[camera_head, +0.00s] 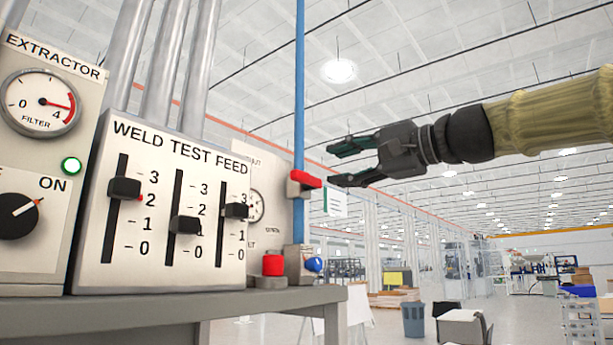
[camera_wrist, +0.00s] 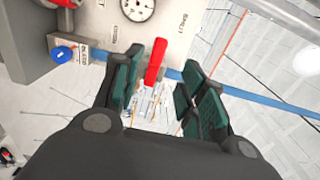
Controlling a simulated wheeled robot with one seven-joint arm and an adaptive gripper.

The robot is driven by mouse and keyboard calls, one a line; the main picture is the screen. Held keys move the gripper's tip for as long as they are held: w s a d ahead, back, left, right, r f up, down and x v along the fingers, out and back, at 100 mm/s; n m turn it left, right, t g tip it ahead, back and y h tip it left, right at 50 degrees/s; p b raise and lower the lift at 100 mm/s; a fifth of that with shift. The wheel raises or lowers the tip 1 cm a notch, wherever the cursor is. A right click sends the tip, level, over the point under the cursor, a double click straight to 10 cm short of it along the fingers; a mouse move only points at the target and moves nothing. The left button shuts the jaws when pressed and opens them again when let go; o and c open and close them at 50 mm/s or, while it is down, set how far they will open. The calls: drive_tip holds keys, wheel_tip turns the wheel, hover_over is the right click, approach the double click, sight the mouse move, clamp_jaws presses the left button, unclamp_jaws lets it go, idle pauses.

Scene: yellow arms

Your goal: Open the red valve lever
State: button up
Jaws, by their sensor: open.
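The red valve lever (camera_head: 305,179) sits on a grey valve body on the vertical blue pipe (camera_head: 299,90), right of the weld test feed panel. In the wrist view the red lever (camera_wrist: 155,62) shows between the finger pads, nearer the left one, with the blue pipe (camera_wrist: 260,97) running behind. My gripper (camera_head: 337,164) is open and comes in from the right, its fingertips just to the right of the lever. The fingers look apart from the lever, though the exact gap in depth is hard to tell.
The weld test feed panel (camera_head: 166,190) with three sliders and the extractor panel (camera_head: 40,150) stand on a grey bench (camera_head: 190,303). A red button (camera_head: 273,265) and a blue knob (camera_head: 314,264) sit low near the pipe. Free air lies to the right.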

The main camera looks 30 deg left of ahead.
sight(304, 176)
drive_tip(key=a+p, duration=0.1)
drive_tip(key=a, duration=0.2)
drive_tip(key=a+p, duration=0.2)
drive_tip(key=a, duration=0.2)
drive_tip(key=a+p, duration=0.1)
drive_tip(key=a, duration=0.3)
drive_tip(key=shift+w+f, duration=0.1)
drive_tip(key=shift+w, duration=0.3)
drive_tip(key=shift+d, duration=0.1)
drive_tip(key=shift+c, duration=0.5)
clamp_jaws()
